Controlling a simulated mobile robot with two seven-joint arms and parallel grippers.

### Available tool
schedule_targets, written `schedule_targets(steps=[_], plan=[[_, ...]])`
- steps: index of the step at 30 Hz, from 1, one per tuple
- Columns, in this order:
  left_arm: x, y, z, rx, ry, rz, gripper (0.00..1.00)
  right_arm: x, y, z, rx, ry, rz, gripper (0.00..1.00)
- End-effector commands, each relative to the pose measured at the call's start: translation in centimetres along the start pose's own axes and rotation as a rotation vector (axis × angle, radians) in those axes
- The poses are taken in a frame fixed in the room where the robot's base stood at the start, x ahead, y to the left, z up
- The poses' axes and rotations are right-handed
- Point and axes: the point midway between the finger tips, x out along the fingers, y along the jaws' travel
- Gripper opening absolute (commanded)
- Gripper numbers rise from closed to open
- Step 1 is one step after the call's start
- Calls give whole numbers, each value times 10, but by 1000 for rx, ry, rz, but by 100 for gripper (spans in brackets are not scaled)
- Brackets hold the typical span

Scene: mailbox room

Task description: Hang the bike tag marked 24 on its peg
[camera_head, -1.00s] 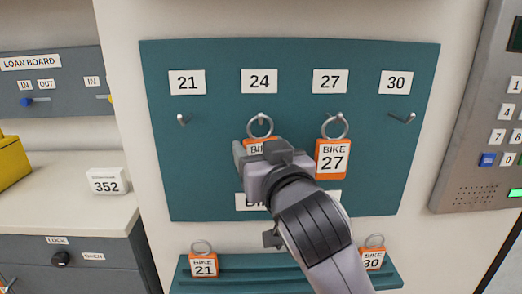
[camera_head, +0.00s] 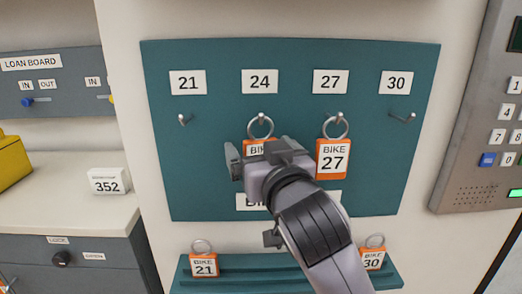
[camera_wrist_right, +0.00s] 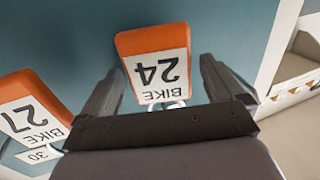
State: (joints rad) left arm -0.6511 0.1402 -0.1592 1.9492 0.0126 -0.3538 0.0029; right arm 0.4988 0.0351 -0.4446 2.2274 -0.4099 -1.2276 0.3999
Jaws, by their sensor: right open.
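The orange bike tag marked 24 (camera_head: 256,147) hangs by its metal ring (camera_head: 261,128) on the peg under the 24 label (camera_head: 259,81). My right gripper (camera_head: 262,156) is in front of the tag and hides most of it. In the right wrist view the tag (camera_wrist_right: 158,68) shows upside down between the two spread fingers of the gripper (camera_wrist_right: 160,85), with a gap on both sides. The right gripper is open. My left gripper is not in view.
Bike tag 27 (camera_head: 332,160) hangs close to the right of my gripper. Pegs 21 (camera_head: 183,119) and 30 (camera_head: 404,118) are empty. Tags 21 (camera_head: 204,264) and 30 (camera_head: 372,259) stand on the ledge (camera_head: 241,272) below. A keypad panel (camera_head: 482,130) is at right.

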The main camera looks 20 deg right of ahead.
Motion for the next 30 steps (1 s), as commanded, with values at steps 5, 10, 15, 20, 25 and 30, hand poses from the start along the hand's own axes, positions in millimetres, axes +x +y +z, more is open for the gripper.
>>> schedule_targets(steps=[5,10,15,20,25,30], plan=[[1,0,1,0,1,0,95,-11,-1,1,2,1,-3,95],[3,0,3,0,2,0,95,-36,-1,1,3,1,-3,95],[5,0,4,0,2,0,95,-58,-1,0,2,1,-3,95],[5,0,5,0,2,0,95,-70,0,0,0,1,-1,95],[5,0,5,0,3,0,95,-71,1,6,-3,-18,1,95],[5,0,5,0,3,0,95,-71,12,62,-25,-180,0,95]])
